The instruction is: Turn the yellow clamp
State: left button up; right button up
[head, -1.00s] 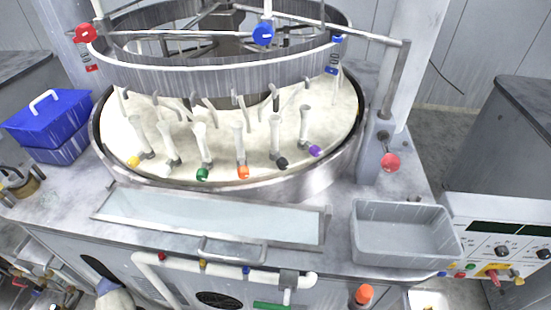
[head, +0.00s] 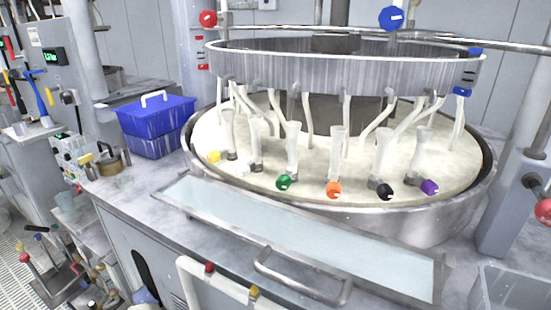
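The yellow clamp (head: 213,157) is a small yellow knob at the left end of a row of coloured knobs at the front of the round cream platen (head: 310,187). A pale upright tube stands just behind it. To its right come a white knob (head: 243,169), a green one (head: 284,183), an orange one (head: 334,189), a black one (head: 384,191) and a purple one (head: 429,187). Neither of my grippers shows in the head view.
A metal ring (head: 340,75) hangs above the platen. A blue lidded box (head: 155,125) stands left of it. A shallow glass-topped tray (head: 300,237) and a bar handle (head: 300,285) lie in front. A grey bin (head: 510,290) sits at the lower right.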

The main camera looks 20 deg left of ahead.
aim_at(212, 157)
jog(key=l+u, duration=0.1)
jog(key=u, duration=0.35)
jog(key=l+u, duration=0.1)
jog(key=u, duration=0.4)
jog(key=l+u, duration=0.1)
jog(key=u, duration=0.35)
jog(key=l+u, duration=0.1)
jog(key=u, duration=0.35)
